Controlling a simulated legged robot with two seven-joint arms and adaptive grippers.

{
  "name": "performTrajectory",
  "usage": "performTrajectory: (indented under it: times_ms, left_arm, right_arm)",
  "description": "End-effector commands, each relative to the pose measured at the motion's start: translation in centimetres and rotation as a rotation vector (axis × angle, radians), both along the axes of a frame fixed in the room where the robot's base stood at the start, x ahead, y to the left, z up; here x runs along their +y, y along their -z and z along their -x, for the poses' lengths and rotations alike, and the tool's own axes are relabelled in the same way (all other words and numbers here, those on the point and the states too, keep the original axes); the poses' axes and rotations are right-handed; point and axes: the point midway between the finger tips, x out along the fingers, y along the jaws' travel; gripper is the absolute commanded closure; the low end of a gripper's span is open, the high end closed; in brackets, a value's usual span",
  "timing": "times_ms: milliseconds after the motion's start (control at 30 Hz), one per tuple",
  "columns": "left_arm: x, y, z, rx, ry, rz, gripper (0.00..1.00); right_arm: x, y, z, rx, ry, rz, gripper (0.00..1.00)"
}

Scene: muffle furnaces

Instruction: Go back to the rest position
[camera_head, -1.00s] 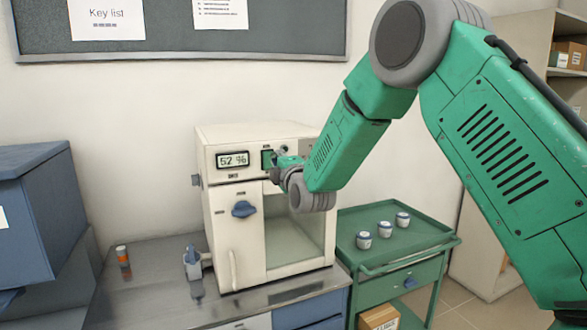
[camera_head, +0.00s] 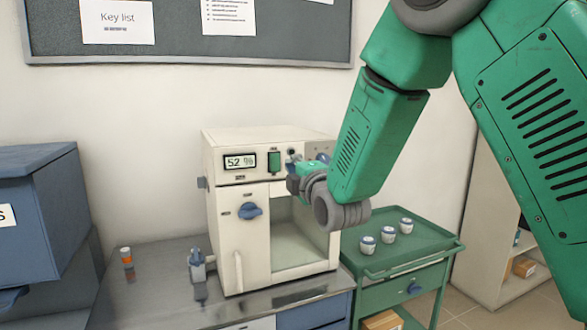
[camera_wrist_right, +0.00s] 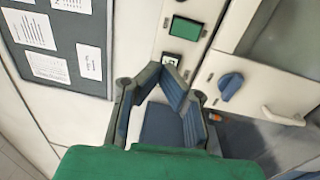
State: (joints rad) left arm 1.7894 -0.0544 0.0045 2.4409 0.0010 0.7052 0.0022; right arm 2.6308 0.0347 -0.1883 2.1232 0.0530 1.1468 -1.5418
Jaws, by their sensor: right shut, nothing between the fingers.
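The cream furnace-like cabinet (camera_head: 225,275) stands on the metal bench, with a display reading about 52 % (camera_head: 240,161), a green switch (camera_head: 274,161) and a blue knob (camera_head: 250,211). My right gripper (camera_head: 293,184) is in front of its upper panel, just below and right of the green switch, apart from it as far as I can tell. In the right wrist view the fingers (camera_wrist_right: 168,70) are shut and empty, with the green switch (camera_wrist_right: 187,28) and blue knob (camera_wrist_right: 231,86) beyond them. My left gripper does not show.
A green cart (camera_head: 376,262) with three small white jars (camera_head: 389,236) stands right of the cabinet. A blue cabinet (camera_head: 45,215) is at left, shelving (camera_head: 495,220) at right.

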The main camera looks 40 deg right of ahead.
Motion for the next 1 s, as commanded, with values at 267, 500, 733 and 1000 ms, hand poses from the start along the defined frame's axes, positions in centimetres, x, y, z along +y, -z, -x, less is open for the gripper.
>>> performTrajectory:
  times_ms: [267,500,733,1000]
  left_arm:
    - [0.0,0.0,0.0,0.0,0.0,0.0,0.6]
    - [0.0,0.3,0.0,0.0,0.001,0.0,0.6]
    - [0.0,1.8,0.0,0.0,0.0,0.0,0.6]
    - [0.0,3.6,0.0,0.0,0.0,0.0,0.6]
  right_arm:
    - [-1.0,0.3,0.0,0.0,0.002,-0.008,1.0]
    - [-0.1,3.1,0.1,0.046,-0.009,-0.058,1.0]
    - [3.1,17.9,2.9,0.295,-0.01,-0.366,1.0]
    - [6.4,36.3,12.5,0.634,0.152,-0.805,1.0]
